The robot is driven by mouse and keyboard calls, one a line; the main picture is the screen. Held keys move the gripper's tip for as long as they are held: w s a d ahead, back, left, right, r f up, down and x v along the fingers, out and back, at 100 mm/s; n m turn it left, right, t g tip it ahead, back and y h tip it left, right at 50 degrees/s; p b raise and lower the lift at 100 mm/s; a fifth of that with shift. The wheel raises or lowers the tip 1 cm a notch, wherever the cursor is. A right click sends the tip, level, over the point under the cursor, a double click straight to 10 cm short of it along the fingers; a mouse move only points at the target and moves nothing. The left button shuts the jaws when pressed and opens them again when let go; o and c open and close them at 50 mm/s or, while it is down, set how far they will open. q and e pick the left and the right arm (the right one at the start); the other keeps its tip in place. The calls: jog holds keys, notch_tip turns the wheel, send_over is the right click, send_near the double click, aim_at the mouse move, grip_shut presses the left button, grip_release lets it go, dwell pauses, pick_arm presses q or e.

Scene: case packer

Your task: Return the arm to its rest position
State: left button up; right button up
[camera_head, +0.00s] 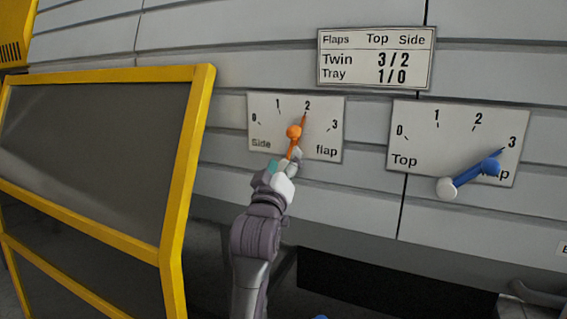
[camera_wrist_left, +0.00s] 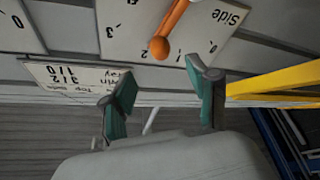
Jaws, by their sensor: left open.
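My left gripper (camera_head: 290,163) is in front of the side flap dial plate (camera_head: 265,110), just below its orange lever (camera_head: 294,132). The orange pointer is at 2. In the left wrist view my left gripper (camera_wrist_left: 159,68) has its two teal-padded fingers spread apart with nothing between them. The orange lever (camera_wrist_left: 160,46) shows beyond the fingertips, apart from them. On the top flap dial plate (camera_head: 410,125), the blue lever (camera_head: 475,174) points at 3. My right gripper is in neither view.
A sign (camera_head: 376,58) reading Twin 3/2 and Tray 1/0 hangs above the dials on the grey slatted wall (camera_head: 220,60). A yellow-framed dark panel (camera_head: 188,150) stands close to the left of my arm. A dark opening (camera_head: 390,290) is below the dials.

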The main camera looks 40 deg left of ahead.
pick_arm(q)
jog(key=shift+d+f, duration=0.1)
dwell(0.5)
jog(key=s+d+f+m+g+h, duration=0.2)
jog(key=d+f, duration=0.2)
jog(key=f, duration=0.5)
jog(key=s+d+f+m+g+h, duration=0.2)
jog(key=d+f+m, duration=0.1)
jog(key=f, duration=0.6)
jog(key=s+d+f+m+g+h, duration=0.2)
jog(key=d+f, duration=0.2)
jog(key=f, duration=0.5)
jog(key=s+d+f+m+g+h, duration=0.25)
jog(key=s+d+f+g, duration=0.25)
jog(key=s+f, duration=0.65)
jog(key=s+d+f+m+g+h, duration=0.1)
jog(key=s+d+f+m+g, duration=0.55)
jog(key=s, duration=0.75)
notch_tip(320, 180, down, 29)
jog(key=s+n, duration=0.2)
jog(key=s+a+f+g, duration=0.1)
jog(key=s+a+f, duration=0.2)
jog(key=s+f, duration=1.1)
jog(key=shift+s+a, duration=0.4)
jog(key=shift+s, duration=0.7)
